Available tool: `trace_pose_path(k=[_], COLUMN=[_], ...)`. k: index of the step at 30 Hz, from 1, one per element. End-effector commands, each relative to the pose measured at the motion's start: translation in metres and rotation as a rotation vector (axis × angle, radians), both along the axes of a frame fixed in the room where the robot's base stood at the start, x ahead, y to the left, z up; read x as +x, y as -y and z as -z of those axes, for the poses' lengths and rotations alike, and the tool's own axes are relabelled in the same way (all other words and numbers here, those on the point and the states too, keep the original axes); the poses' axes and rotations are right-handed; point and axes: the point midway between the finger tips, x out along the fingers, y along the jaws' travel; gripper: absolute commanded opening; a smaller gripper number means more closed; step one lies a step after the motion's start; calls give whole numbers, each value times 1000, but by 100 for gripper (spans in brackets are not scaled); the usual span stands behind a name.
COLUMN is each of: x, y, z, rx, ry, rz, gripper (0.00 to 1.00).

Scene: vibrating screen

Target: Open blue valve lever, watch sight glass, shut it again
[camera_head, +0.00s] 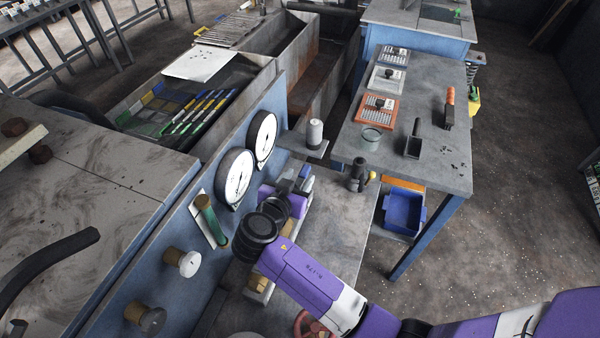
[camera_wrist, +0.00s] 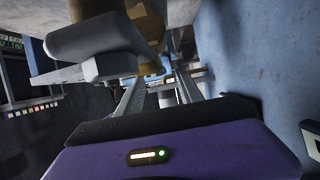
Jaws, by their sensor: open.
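The sight glass (camera_head: 209,220), a tube with green in it on a pale mount, is on the blue panel below the two white gauges. My gripper (camera_head: 303,178) is beside the panel, right of the gauges, partly hidden by my wrist. In the wrist view my gripper (camera_wrist: 160,86) has its two fingers apart. A grey-looking handle (camera_wrist: 95,38), perhaps the valve lever, lies above and left of the fingers, next to a brass fitting (camera_wrist: 150,20). Its blue colour is not clear. I cannot tell whether the fingers touch it. No lever shows clearly in the head view.
The blue panel (camera_head: 165,255) carries round gauges (camera_head: 235,177) and two knobs (camera_head: 181,261). A grey bench (camera_head: 445,165) with trays, a scoop and a brush stands at the right, with a blue bin (camera_head: 404,210) below. Open floor lies farther right.

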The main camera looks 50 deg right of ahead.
Motion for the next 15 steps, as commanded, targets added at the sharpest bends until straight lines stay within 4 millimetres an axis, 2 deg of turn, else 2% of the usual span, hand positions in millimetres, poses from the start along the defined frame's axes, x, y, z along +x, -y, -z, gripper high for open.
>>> trace_pose_path(k=[6,14,15], x=[5,6,6], y=[15,16,16], z=[6,7,7], rx=[1,0,0], ry=[-1,1,1], rz=[1,-1,-1], gripper=[44,44,40])
